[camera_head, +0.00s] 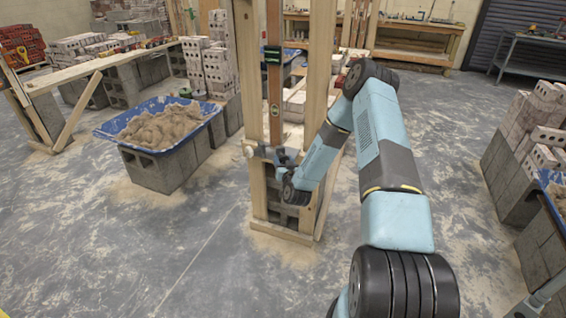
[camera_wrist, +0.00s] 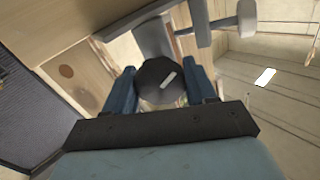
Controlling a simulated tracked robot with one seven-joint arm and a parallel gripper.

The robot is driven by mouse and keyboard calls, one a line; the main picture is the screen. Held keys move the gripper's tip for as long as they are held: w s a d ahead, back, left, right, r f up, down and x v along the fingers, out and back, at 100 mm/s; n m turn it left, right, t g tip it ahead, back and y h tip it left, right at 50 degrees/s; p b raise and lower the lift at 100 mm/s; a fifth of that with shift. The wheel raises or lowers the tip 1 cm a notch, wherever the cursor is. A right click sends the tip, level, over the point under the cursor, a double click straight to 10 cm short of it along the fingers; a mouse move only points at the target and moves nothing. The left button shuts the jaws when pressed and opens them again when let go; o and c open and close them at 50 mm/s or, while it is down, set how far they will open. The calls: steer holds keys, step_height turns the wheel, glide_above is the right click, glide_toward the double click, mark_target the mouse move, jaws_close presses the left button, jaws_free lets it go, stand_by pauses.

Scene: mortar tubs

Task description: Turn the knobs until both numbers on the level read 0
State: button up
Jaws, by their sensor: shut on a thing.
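A grey metal bar (camera_wrist: 205,25) with a crosspiece lies just beyond the knob. I cannot make out a second knob clearly.
The wooden frame (camera_head: 322,75) stands on the floor around grey blocks. A blue tub of mortar (camera_head: 160,128) rests on blocks to the left. Brick stacks (camera_head: 530,120) stand at the right. The floor (camera_head: 130,245) in front is clear.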

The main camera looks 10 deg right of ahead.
steer(key=o, duration=1)
steer(key=s, duration=1.3)
steer(key=shift+s+a+f, duration=0.1)
steer(key=shift+s, duration=0.25)
